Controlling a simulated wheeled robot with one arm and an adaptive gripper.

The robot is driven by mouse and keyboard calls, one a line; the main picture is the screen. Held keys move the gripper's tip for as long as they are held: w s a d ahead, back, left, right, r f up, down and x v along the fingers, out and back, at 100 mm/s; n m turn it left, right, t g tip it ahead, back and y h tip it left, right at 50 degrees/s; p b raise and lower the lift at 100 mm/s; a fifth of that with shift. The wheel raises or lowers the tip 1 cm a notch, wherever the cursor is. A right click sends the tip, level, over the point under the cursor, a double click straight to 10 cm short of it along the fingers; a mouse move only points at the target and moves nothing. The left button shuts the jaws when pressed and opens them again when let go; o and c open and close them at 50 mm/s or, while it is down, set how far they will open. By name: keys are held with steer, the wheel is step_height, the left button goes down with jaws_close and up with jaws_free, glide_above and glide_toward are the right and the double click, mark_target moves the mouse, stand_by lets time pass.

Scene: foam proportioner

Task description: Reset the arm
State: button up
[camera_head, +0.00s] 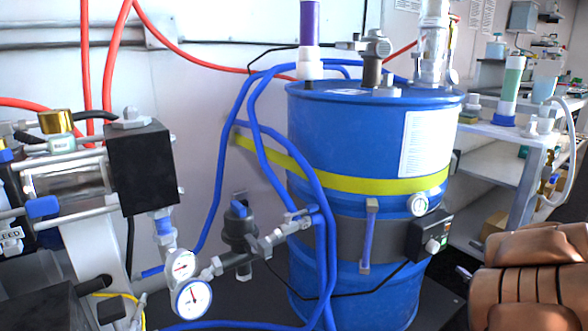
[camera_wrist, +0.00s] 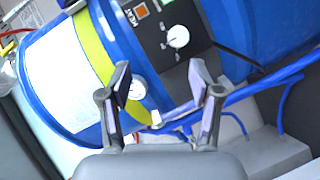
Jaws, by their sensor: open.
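My gripper (camera_wrist: 160,75) is open in the wrist view, with its two fingers apart and nothing held between them. It faces the side of a blue drum (camera_head: 345,130) from a distance I cannot tell. A round white gauge (camera_wrist: 137,89) and a dark control box (camera_head: 430,237) with a white knob (camera_wrist: 178,36) show beyond the fingers. In the head view a copper-coloured part of my arm fills the lower right corner, to the right of the drum. The gripper's fingers are not clearly visible there.
Blue hoses (camera_head: 325,240) hang in front of the drum. A pump assembly (camera_head: 142,165) with two gauges stands at left. A purple-topped tube (camera_head: 309,25) rises from the drum lid. A shelf unit (camera_head: 500,150) with bottles stands at right, behind my arm.

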steer(key=s+r+m+g+h+p, duration=0.3)
steer(key=r+m+p, duration=0.1)
steer(key=r+p, duration=0.6)
steer(key=s+r+m+g+h+p, duration=0.4)
steer(key=r+p, duration=0.4)
steer(key=r, duration=0.4)
steer(key=s+a+r+m+g+y+p, duration=0.1)
steer(key=s+a+r+g+y+p, duration=0.1)
steer(key=s+a+r+p, duration=0.4)
steer(key=s+a+r+m+g+y+p, duration=0.2)
steer(key=s+a+r+g+p, duration=0.3)
steer(key=s+a+p, duration=0.5)
steer(key=s+a+r+m+g+y+p, duration=0.2)
steer(key=s+a+r+p, duration=0.5)
steer(key=s+a, duration=0.6)
steer(key=shift+a+g+y+p, duration=0.3)
steer(key=shift+g+y+p, duration=0.3)
steer(key=shift+g, duration=0.1)
steer(key=shift+s, duration=0.1)
